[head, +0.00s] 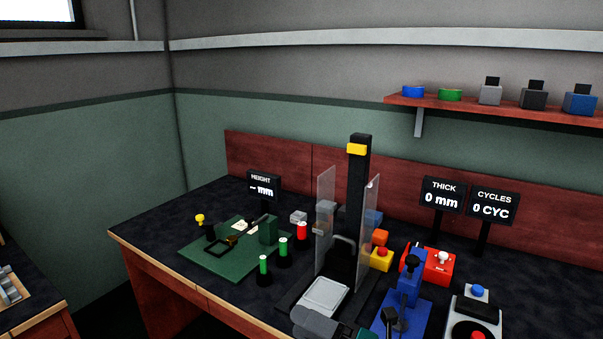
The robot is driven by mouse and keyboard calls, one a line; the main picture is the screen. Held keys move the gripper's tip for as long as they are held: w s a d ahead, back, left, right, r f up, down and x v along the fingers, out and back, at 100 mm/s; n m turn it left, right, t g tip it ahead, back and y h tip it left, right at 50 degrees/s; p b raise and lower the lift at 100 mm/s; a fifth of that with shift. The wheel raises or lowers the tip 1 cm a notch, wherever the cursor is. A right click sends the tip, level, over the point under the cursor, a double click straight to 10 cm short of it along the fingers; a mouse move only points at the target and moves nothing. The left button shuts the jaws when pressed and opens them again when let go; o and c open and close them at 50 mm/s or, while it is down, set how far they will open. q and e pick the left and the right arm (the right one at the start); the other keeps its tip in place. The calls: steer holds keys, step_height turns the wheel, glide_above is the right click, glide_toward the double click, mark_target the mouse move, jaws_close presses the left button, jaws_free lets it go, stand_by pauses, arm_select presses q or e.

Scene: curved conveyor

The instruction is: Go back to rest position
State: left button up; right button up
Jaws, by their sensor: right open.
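My left gripper is not in view.
The dark worktop (160,232) carries a green mat (205,262), a red-topped post (302,231), two green-topped posts, a blue device (405,295), a red box (438,268) and display signs (443,194). A wall shelf (460,108) is at right. The worktop's left end is clear.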

steer(key=s+d+f+m+h, duration=0.5)
steer(key=f+m, duration=0.2)
steer(key=m, duration=0.3)
steer(key=s+d+f+m+t+h+b, duration=0.1)
steer(key=s+d+f+m+h, duration=0.4)
steer(key=m, duration=0.6)
steer(key=s+d+f+m+t+h, duration=0.1)
steer(key=s+d+f+m+h, duration=0.4)
steer(key=f+m, duration=0.4)
steer(key=shift+s+d+m, duration=0.6)
steer(key=shift+d+m, duration=0.15)
steer(key=shift+m, duration=0.25)
